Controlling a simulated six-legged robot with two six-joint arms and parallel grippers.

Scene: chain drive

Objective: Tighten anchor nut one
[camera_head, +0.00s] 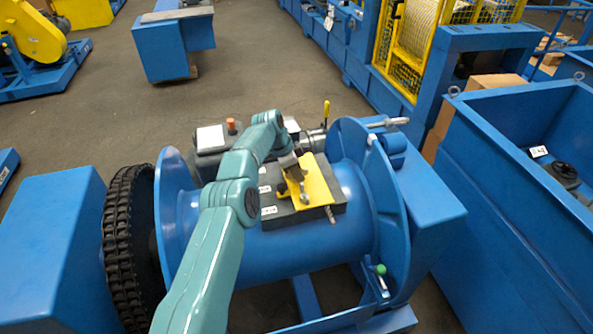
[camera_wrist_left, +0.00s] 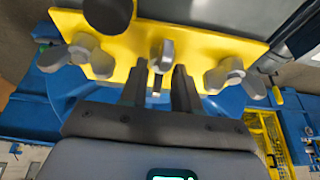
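A yellow plate (camera_head: 318,183) sits on a dark block on top of the blue drum. I cannot tell which is anchor nut one. My left gripper (camera_head: 298,173) is over the yellow plate. In the left wrist view its two dark fingers (camera_wrist_left: 158,80) are apart, with the middle wing nut showing in the gap; contact cannot be told. My right gripper is not in view.
The blue drum (camera_head: 290,248) has flanges at both ends and a black chain (camera_head: 122,250) at left. A green-knobbed lever (camera_head: 380,270) stands at the right flange. A blue bin (camera_head: 490,165) is at right.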

